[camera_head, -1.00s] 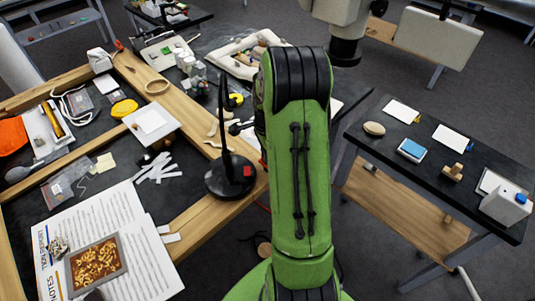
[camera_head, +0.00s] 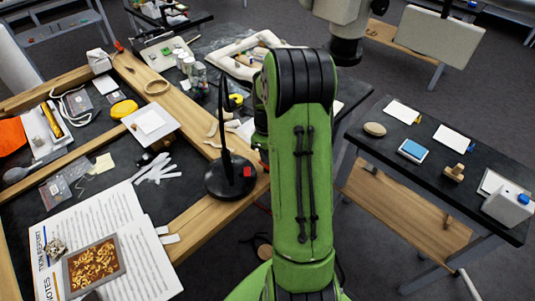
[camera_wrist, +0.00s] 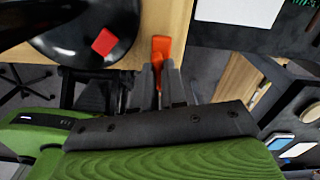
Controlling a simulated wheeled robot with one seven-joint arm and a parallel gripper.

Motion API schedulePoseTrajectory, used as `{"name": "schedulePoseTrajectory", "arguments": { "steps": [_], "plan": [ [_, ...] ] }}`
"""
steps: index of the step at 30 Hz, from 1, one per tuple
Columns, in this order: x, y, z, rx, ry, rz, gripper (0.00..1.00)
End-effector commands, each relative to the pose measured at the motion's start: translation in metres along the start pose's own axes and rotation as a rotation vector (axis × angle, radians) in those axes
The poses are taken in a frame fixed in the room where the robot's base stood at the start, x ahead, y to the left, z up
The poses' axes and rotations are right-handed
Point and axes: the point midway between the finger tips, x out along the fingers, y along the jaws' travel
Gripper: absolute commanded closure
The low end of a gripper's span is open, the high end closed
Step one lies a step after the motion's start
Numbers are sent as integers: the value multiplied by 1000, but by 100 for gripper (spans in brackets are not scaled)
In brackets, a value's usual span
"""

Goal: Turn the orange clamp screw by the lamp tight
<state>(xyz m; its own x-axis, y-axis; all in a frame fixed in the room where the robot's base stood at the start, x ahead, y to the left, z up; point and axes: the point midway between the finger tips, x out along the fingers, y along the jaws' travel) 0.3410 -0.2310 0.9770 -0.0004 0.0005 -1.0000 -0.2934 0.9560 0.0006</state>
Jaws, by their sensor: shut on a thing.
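The orange clamp screw (camera_wrist: 161,47) shows in the wrist view at the edge of the wooden table frame (camera_wrist: 165,18). My gripper (camera_wrist: 159,80) is shut on its lower orange part, with a dark finger on each side. The lamp's round black base, with a red square button, is left of the screw in the wrist view (camera_wrist: 75,38). The lamp (camera_head: 230,175) stands on the frame's corner in the head view. There, my green arm hides my gripper and most or all of the screw.
The white note sheets (camera_head: 105,235) and a framed gilt piece (camera_head: 94,266) lie left of the lamp. A separate dark side table (camera_head: 400,175) stands at the right, with open floor between.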

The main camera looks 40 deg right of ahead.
Motion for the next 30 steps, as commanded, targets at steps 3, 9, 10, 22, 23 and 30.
{"name": "schedulePoseTrajectory", "arguments": {
  "steps": [3,9,10,22,23,30],
  "plan": [
    [-1,-1,0,54,-2,-3,100],
    [-1,-1,0,109,-2,-3,100],
    [-1,-1,0,114,-2,-3,100],
    [-1,-1,1,126,-2,-4,100],
    [-1,-1,1,126,-2,-4,100],
    [-1,-1,0,125,-2,-3,63]
  ]
}}
